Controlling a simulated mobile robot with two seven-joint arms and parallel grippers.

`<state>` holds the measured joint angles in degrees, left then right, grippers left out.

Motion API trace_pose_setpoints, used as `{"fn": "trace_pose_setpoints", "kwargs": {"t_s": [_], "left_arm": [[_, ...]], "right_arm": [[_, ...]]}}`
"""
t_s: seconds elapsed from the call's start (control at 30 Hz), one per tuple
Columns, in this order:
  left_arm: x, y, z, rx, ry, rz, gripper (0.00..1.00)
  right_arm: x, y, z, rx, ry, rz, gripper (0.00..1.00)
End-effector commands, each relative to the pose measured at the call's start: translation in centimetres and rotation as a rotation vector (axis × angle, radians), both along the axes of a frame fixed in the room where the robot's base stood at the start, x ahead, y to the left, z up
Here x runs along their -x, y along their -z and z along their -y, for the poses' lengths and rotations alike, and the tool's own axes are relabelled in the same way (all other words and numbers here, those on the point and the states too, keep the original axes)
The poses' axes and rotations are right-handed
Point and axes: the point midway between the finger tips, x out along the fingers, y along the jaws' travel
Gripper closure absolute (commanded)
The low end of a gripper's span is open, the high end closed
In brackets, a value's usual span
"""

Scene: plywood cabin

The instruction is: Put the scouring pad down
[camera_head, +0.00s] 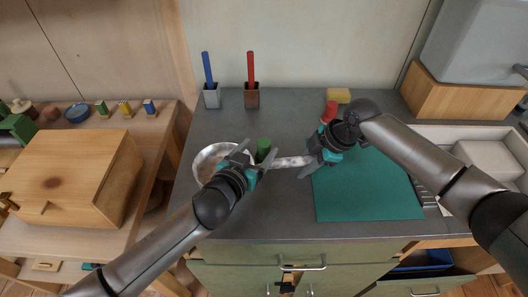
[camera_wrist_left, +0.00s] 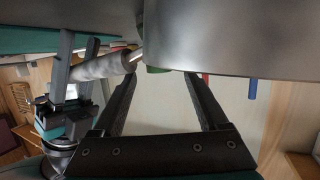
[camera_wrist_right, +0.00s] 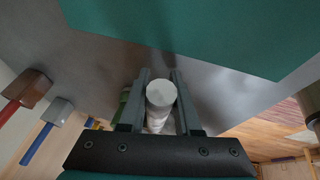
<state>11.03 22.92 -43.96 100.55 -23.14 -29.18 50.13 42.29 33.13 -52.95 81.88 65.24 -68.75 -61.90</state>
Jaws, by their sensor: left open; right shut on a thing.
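A yellow pad-like block (camera_head: 338,95), possibly the scouring pad, lies at the back of the grey counter, clear of both grippers. My right gripper (camera_head: 308,160) is shut on a pale, marbled handle (camera_head: 289,162), whose round white end (camera_wrist_right: 161,93) shows between the fingers in the right wrist view. In the left wrist view the handle (camera_wrist_left: 98,68) tapers to a thin metal rod. My left gripper (camera_head: 256,163) is open at the right side of a metal bowl (camera_head: 200,166). The bowl's wall (camera_wrist_left: 220,38) fills the upper right of the left wrist view; contact is unclear.
A teal mat (camera_head: 368,190) lies right, partly under my right arm. A green cylinder (camera_head: 263,148) stands near my left gripper; a red one (camera_head: 330,111) is behind the right. A sink is far right.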

Motion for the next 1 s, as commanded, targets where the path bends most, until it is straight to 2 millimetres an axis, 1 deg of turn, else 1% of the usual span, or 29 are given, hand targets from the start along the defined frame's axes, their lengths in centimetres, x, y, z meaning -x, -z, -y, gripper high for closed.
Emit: {"fn": "trace_pose_setpoints", "kwargs": {"t_s": [0.1, 0.2, 0.3, 0.53, 0.57, 1.0], "left_arm": [[-1.3, 0.4, 0.6, 0.0, 0.0, 0.001, 0.23], [-1.9, 0.6, 0.9, 0.002, 0.001, 0.0, 0.23], [-2.2, 0.8, 1.0, 0.001, 0.001, 0.0, 0.23], [-2.3, 0.8, 1.0, 0.001, 0.001, 0.0, 0.23], [-2.3, 0.8, 1.0, 0.001, 0.001, 0.0, 0.26], [-2.2, 0.8, 1.0, 0.001, 0.001, 0.0, 0.75]], "right_arm": [[0.0, 0.0, 0.0, 0.0, 0.0, 0.0, 1.0], [0.0, 0.0, 0.0, 0.0, 0.0, 0.0, 1.0], [0.0, 0.0, 0.0, 0.0, 0.001, 0.0, 1.0], [0.0, 0.0, 0.0, 0.001, 0.001, 0.0, 1.0], [0.0, 0.0, 0.0, 0.001, 0.001, 0.0, 1.0], [0.0, 0.0, 0.0, 0.001, 0.001, 0.0, 1.0]]}}
